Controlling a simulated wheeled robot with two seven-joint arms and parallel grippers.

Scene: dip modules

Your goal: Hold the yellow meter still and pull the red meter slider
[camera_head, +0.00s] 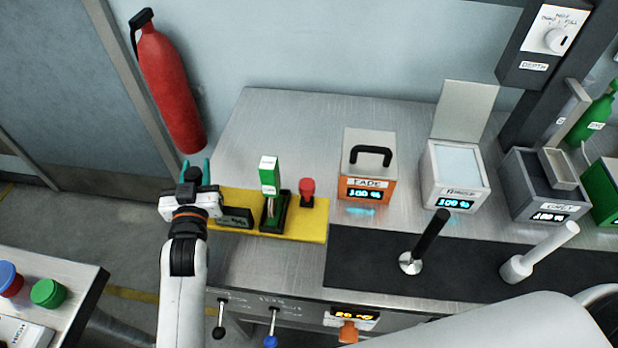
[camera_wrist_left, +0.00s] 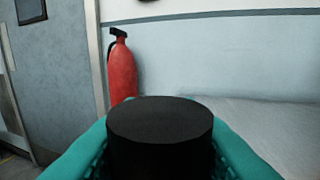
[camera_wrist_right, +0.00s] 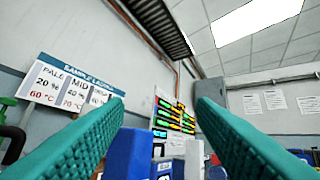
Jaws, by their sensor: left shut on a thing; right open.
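The yellow meter (camera_head: 312,231) is a flat yellow base on the steel bench, with a dark display (camera_head: 237,217), a green upright piece (camera_head: 269,177) in a black slot, and a red knob (camera_head: 307,188). My left gripper (camera_head: 195,170) is at the meter's left end, shut on a black round knob (camera_wrist_left: 160,120), which fills the space between the teal fingers in the left wrist view. The red knob stands apart from it, on the right. My right gripper (camera_wrist_right: 160,105) is open and empty in the right wrist view; the head view does not show its fingers.
An orange FADE box (camera_head: 368,190) with a black handle stands right of the meter, then a white box (camera_head: 455,180) and a grey box (camera_head: 540,190). My right arm covers the lower right.

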